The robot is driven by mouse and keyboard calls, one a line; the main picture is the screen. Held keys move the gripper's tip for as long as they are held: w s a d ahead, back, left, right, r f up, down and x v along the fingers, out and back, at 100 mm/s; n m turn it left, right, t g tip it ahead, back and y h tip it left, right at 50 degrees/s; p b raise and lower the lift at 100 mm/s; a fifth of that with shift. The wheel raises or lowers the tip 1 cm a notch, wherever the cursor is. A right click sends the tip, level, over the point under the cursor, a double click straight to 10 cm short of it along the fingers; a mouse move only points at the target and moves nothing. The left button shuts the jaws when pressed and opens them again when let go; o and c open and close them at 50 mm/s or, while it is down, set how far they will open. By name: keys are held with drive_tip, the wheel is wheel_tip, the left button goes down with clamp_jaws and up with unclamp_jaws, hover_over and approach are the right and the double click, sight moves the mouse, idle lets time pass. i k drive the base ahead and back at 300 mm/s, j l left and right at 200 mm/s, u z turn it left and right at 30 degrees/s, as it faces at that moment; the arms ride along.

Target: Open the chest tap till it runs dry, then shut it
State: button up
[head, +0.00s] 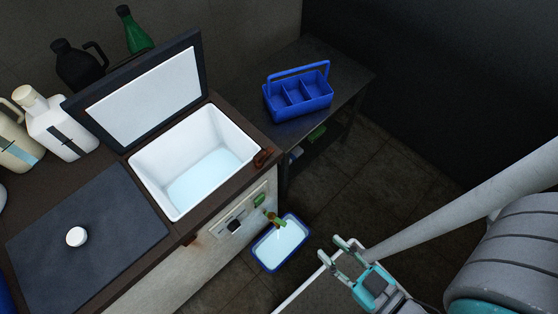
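The chest (225,112) stands with its lid (150,95) raised, and pale blue liquid (213,177) covers the floor of its white inside. A small tap (272,217) with brownish and green parts sticks out low on the chest's front. A blue-rimmed tray (262,265) lies on the floor below it, holding pale liquid. A light streak shows under the tap's mouth, but it is too small to be sure that liquid is running. My gripper (342,258) is open and empty, its two fingers apart, to the right of the tray and clear of the tap.
A dark closed lid with a white knob (76,236) is on the left. White jugs (60,125), a black jug (78,65) and a green bottle (133,30) stand behind. A blue caddy (298,92) sits on a dark side table (345,80). Dark tiled floor lies free right of the chest.

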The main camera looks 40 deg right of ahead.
sight(271, 215)
drive_tip(key=k+j, duration=0.1)
drive_tip(key=k, duration=0.95)
